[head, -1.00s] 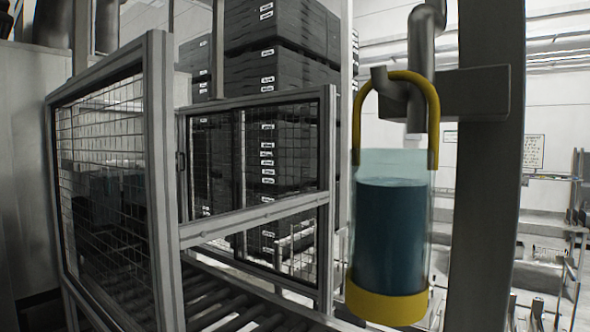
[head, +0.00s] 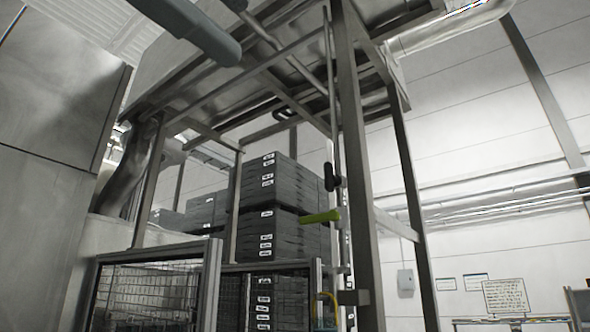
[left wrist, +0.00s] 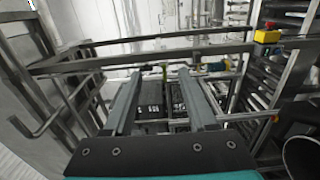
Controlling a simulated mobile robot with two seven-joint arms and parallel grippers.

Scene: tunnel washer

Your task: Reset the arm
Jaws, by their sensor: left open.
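The dark gripper base is at the bottom of that view. It appears high up, apart from the stacks and the frame. My right gripper is in neither view.
Stacked dark crates (head: 270,230) stand behind a mesh guard (head: 150,290). A red and yellow button box (left wrist: 268,32) shows in the left wrist view.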

